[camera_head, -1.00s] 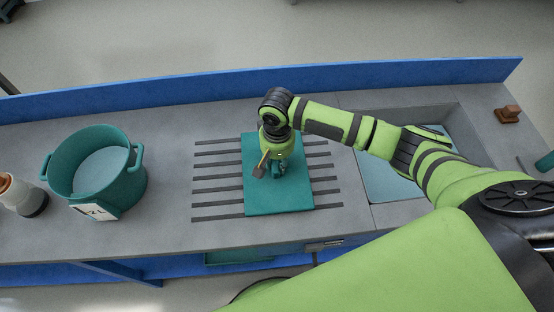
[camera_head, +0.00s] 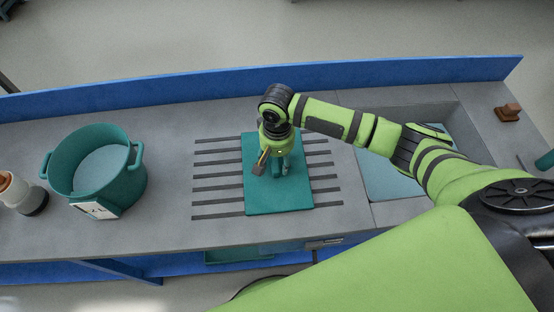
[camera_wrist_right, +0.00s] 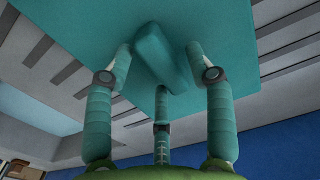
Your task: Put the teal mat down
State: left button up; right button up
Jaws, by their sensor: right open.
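The teal mat (camera_head: 290,198) lies flat on the grey counter, across the dark ribs. It fills much of the right wrist view (camera_wrist_right: 85,35), where a raised teal block (camera_wrist_right: 158,55) stands on its face. My right gripper (camera_head: 278,172) is over the middle of the mat, pointing down. In the wrist view its teal fingers (camera_wrist_right: 162,70) are spread, with the block between them and gaps showing at the sides. The arm hides part of the mat's far half in the head view. My left gripper is not in view.
A large teal pot (camera_head: 125,182) with a white card (camera_head: 95,210) stands at the left, beside a white and dark container (camera_head: 25,198). A recessed sink (camera_head: 385,185) is to the right. A brown block (camera_head: 508,112) sits at the far right. A blue raised edge (camera_head: 190,90) runs behind.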

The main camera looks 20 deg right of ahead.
aim_at(277, 161)
notch_tip(277, 161, up, 11)
jog(key=shift+b, duration=0.3)
dwell(0.5)
